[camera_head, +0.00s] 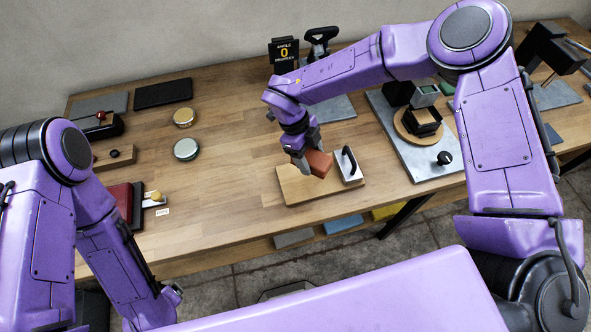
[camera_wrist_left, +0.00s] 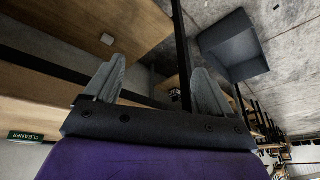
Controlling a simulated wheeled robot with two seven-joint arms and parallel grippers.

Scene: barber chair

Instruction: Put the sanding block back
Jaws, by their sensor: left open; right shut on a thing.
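The sanding block (camera_head: 319,163) is a reddish-brown block held in my right gripper (camera_head: 308,165). The right gripper is shut on it, above a light wooden board (camera_head: 290,188) on the workbench. I cannot tell whether the block touches the board. A metal plate with a black handle (camera_head: 349,166) is just right of the block. My left arm is low at the left in the head view, in front of the bench edge. My left gripper (camera_wrist_left: 155,85) shows in the left wrist view, its two fingers apart with nothing between them.
The workbench (camera_head: 230,205) has free room left and front of the board. Two round tins (camera_head: 186,149) stand left of centre. A grey plate with a black-topped fixture (camera_head: 415,150) is to the right. A dark red case (camera_head: 117,205) lies at front left. A sign (camera_head: 284,54) stands at the back.

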